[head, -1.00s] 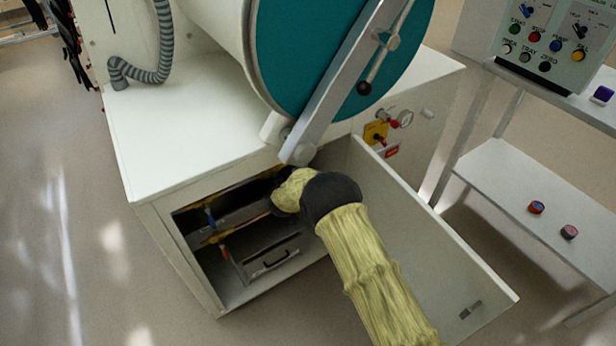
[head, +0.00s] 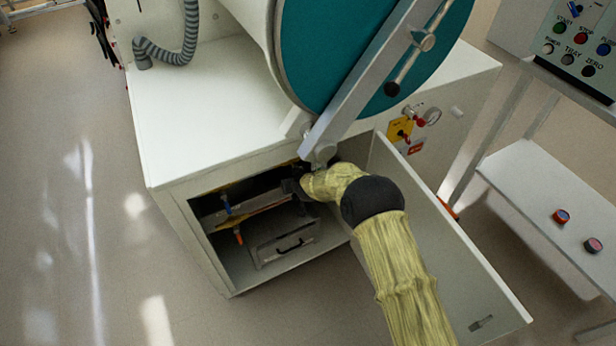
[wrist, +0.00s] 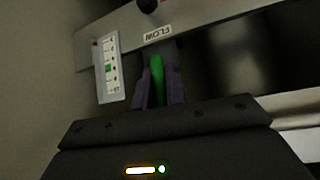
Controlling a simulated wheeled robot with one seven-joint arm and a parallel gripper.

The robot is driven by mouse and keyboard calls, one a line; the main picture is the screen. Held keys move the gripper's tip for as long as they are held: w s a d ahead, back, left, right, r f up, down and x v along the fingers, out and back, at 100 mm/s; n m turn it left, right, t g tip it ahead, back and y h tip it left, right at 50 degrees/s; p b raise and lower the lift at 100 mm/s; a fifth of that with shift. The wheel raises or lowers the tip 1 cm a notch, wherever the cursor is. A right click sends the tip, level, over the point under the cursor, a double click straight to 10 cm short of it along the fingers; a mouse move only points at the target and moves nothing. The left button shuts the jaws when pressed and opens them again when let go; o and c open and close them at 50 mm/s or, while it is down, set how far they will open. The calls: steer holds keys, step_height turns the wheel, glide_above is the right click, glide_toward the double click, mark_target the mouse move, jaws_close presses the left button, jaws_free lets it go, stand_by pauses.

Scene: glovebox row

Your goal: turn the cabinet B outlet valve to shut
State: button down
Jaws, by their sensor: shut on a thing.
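In the wrist view my gripper (wrist: 160,92) has its two purple fingers closed around a green handle (wrist: 157,72). The handle stands below a grey bar that bears an upside-down FLOW label (wrist: 158,33). In the head view my gripper (head: 292,188) reaches into the open lower compartment of the white cabinet (head: 185,235), and the green handle is hidden there. A blue handle (head: 226,204) and an orange handle (head: 238,236) show on the pipework to the left of my gripper. I cannot read which valve is the cabinet B outlet.
The open door (head: 440,240) stands to the right of my arm. A drawer-like box with a black handle (head: 290,246) sits low in the compartment. A white scale plate (wrist: 108,68) hangs beside the green handle. A side shelf (head: 545,185) holds two small round items.

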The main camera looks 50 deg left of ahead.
steer(key=shift+s+f, duration=0.15)
steer(key=c, duration=1.4)
jaws_free()
steer(key=shift+c, duration=0.2)
steer(key=p+v, duration=0.1)
steer(key=v, duration=1.6)
steer(key=shift+d+r+p, duration=0.15)
steer(key=shift+r+p, duration=0.05)
steer(key=shift+p, duration=0.1)
